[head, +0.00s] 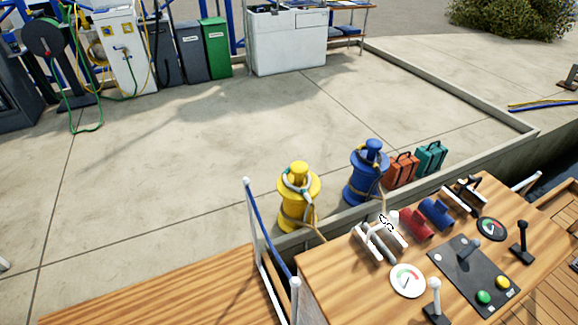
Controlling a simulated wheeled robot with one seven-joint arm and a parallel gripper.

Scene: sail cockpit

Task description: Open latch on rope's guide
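A wooden cockpit console (340,285) fills the lower right of the head view. A row of rope fittings runs along its far edge. At the left end is a grey and white fitting (378,241) with bar-like parts and a patterned black-and-white piece (386,223) at its top. A red fitting (416,224) and a blue fitting (436,212) stand beside it. A dark fitting with pale bars (465,195) is at the right end. I cannot tell which is the rope's guide, or how its latch stands. My gripper is not in view.
The console carries gauges (407,280), white-knobbed and black levers (435,302), and a dark panel (474,275) with buttons. Yellow (298,197) and blue (366,173) bollards with ropes stand beyond it, near orange (402,169) and teal (431,158) cases. The dock behind is mostly clear.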

